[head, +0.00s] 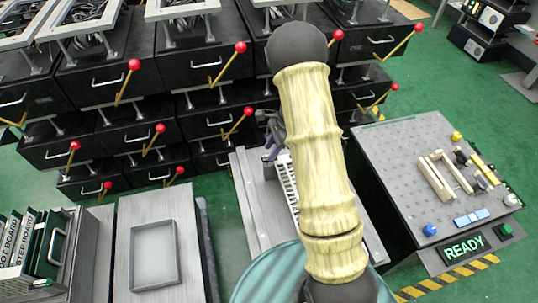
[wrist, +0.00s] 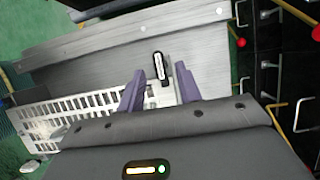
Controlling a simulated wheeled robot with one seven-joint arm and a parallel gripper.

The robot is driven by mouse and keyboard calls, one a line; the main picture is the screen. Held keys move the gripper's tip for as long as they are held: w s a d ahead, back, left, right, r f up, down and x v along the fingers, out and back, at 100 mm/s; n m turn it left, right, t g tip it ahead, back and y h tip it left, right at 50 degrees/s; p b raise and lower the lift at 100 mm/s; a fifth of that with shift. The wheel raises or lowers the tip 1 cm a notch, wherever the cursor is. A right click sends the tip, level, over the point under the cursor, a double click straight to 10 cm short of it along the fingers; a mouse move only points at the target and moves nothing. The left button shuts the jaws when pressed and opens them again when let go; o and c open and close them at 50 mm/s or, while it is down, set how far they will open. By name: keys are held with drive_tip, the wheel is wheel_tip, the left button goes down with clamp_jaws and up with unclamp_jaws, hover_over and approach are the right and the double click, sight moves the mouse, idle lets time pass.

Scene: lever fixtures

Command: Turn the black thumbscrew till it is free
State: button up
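In the wrist view, a small black upright piece with a pale strip on its face (wrist: 161,68) stands on the grey metal surface. It looks like the black thumbscrew, but its shape is too small to be sure. My gripper (wrist: 160,76) has its two purple fingers apart, one on each side of this piece in the picture. I see no contact, and cannot tell the height gap. In the head view my gripper (head: 271,145) shows only partly beside my pale yellow arm, which hides the thumbscrew and much of the fixture.
A white slotted rack (wrist: 85,112) lies on the grey bench (head: 246,190) beside the gripper. Black drawer cabinets with red-knobbed levers (head: 247,111) stand behind. A grey panel with a READY sign (head: 464,248) is at right, and a grey tray (head: 136,285) at left.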

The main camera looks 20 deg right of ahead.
drive_tip(key=shift+x, duration=1.3)
clamp_jaws()
